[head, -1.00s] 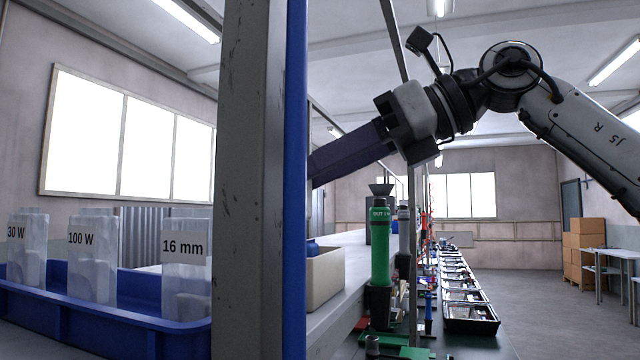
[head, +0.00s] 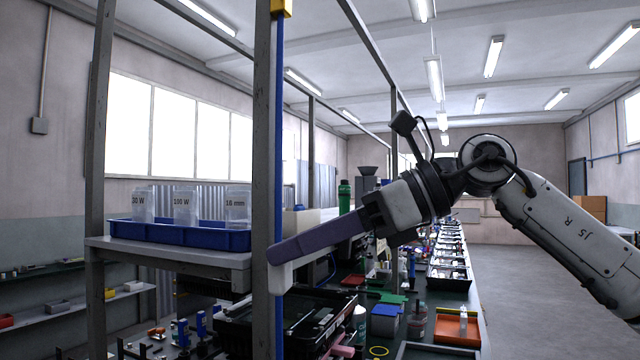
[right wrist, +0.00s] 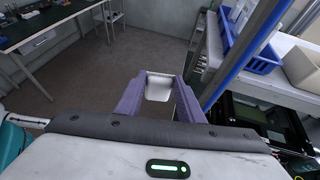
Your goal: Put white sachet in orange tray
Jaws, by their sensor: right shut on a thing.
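My right gripper (head: 276,258) reaches in from the right in the head view, with long purple fingers. It is shut on the white sachet (head: 281,279), which hangs at the fingertips in front of a grey rack post. In the right wrist view the sachet (right wrist: 159,88) sits between the two purple fingertips (right wrist: 160,78). The orange tray (head: 442,338) lies on the bench at the lower right of the head view, well to the right of the sachet. A small pale item stands in it. My left gripper is not in view.
A grey upright post with a blue strip (head: 267,180) stands by the fingertips. A blue bin (head: 180,234) with labelled clear bags is on the rack shelf. A black crate (head: 300,325) and a blue-grey box (head: 385,322) crowd the bench. Open floor (head: 540,290) lies right.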

